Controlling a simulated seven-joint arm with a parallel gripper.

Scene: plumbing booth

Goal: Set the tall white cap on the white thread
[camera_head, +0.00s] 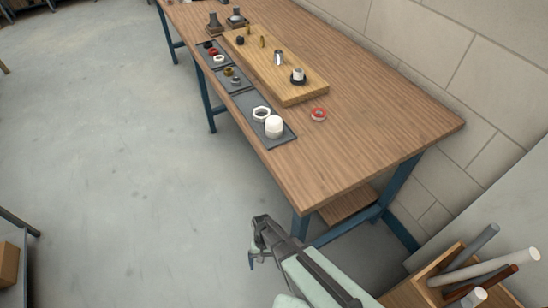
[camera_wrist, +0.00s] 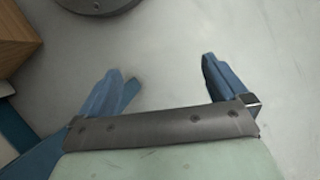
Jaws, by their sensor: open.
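The tall white cap (camera_head: 274,127) stands on a dark mat (camera_head: 287,138) near the front edge of the workbench. A white hex nut (camera_head: 261,114) lies beside it. On the wooden board (camera_head: 290,97), a short white upright piece (camera_head: 299,74) rises from a black ring; it may be the white thread, but it is too small to be sure. A second pale upright post (camera_head: 278,58) stands behind it. My gripper (camera_head: 258,257) is off the bench, over the floor, well apart from the cap. In the wrist view my gripper (camera_wrist: 160,78) is open, with nothing between its fingers.
A red ring (camera_head: 319,115) lies on the bench right of the mat. Small fittings (camera_head: 217,60) lie on mats farther back. The bench's near right part is clear. A wooden box of pipes (camera_head: 470,280) stands at the lower right. A block wall runs behind the bench.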

